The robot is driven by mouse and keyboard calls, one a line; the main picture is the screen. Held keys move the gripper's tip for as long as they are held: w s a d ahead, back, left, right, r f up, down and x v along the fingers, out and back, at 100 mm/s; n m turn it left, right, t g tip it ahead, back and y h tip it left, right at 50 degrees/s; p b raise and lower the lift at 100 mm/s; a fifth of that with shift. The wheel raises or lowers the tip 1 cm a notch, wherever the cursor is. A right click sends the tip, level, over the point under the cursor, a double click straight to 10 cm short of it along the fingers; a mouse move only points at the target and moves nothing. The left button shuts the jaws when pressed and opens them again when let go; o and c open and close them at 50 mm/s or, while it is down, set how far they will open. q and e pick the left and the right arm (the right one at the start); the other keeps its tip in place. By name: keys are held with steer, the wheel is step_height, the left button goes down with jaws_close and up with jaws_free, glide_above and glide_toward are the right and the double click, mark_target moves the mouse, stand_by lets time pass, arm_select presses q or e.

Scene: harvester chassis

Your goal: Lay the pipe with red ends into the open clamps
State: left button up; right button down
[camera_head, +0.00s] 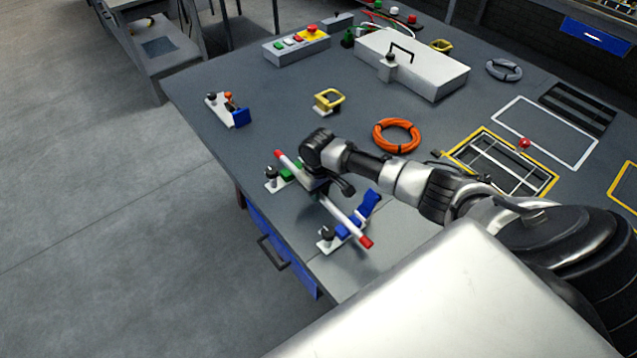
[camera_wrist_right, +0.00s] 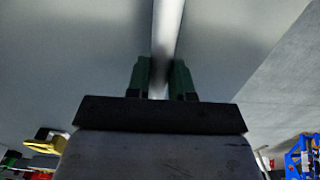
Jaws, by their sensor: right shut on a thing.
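The white pipe with red ends (camera_head: 338,213) lies diagonally near the table's front left edge. My right gripper (camera_head: 316,186) is shut on it near its middle. In the right wrist view the pipe (camera_wrist_right: 167,35) runs between the two green-tipped fingers (camera_wrist_right: 161,80). A clamp with a blue lever (camera_head: 352,219) is beside the pipe's near end, its lever raised. A clamp with a green part (camera_head: 284,178) is by the far end, partly hidden by the pipe and gripper. I cannot tell whether the pipe touches either clamp. My left gripper is not in view.
Another clamp with blue and orange parts (camera_head: 230,108) stands at the far left edge. A yellow bracket (camera_head: 328,100) and an orange cable coil (camera_head: 396,135) lie beyond the gripper. A white box (camera_head: 425,68) and a button panel (camera_head: 296,45) stand further back.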

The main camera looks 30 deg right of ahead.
stand_by(0.3)
steer(key=c, duration=0.9)
jaws_free()
steer(key=shift+f, duration=0.1)
step_height(320, 180, up, 11)
steer(key=b, duration=0.1)
steer(key=shift+b, duration=0.3)
steer(key=shift+f, duration=0.1)
